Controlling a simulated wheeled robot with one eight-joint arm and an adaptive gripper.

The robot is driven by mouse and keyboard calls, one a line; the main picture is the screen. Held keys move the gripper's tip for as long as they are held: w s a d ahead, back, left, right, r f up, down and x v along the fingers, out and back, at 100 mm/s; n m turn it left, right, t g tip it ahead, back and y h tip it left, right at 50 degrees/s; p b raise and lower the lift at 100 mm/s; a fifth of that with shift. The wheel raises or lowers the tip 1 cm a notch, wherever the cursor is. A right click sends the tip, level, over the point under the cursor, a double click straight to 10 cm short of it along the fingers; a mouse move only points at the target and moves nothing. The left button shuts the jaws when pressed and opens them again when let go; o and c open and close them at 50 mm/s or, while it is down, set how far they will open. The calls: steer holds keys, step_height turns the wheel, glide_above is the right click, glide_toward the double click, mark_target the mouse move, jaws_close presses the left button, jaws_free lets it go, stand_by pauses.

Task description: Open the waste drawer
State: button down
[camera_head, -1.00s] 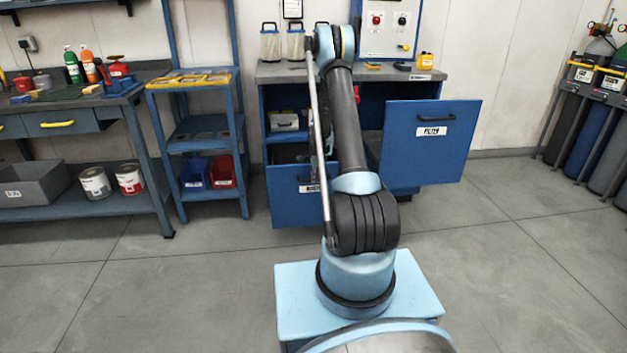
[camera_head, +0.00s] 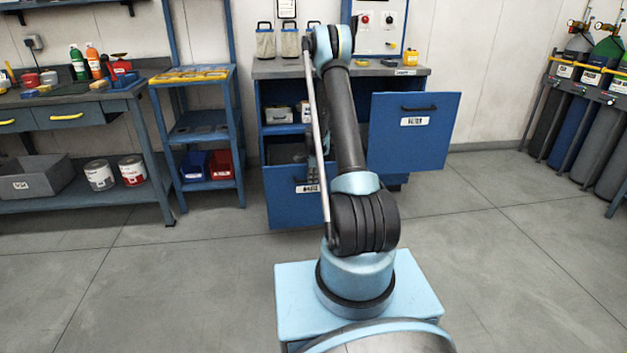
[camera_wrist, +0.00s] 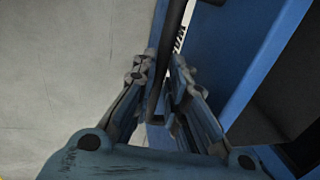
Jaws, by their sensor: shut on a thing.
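The waste drawer (camera_head: 286,206) is the blue lower-left front of the workbench cabinet, with a white label partly behind my arm. It stands out from the cabinet, with a dark space behind its top edge. In the wrist view its blue front (camera_wrist: 232,50) runs along the right side. My gripper (camera_wrist: 160,80) is closed around the dark bar handle (camera_wrist: 173,38), which passes between the two fingers. In the head view my arm hides most of the gripper and the handle.
The blue filter front (camera_head: 414,140) also stands out at the cabinet's right. A blue shelf stand (camera_head: 200,130) is left of the cabinet, and a gas cylinder rack (camera_head: 590,95) stands far right. The floor (camera_head: 520,270) around my base is clear.

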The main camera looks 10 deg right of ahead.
steer(key=shift+d, duration=0.15)
steer(key=c, duration=1.7)
jaws_free()
steer(key=shift+o, duration=0.5)
steer(key=shift+a, duration=0.2)
steer(key=shift+r, duration=0.1)
step_height(320, 180, up, 12)
steer(key=s, duration=0.2)
steer(key=shift+f, duration=0.25)
steer(key=shift+s, duration=0.1)
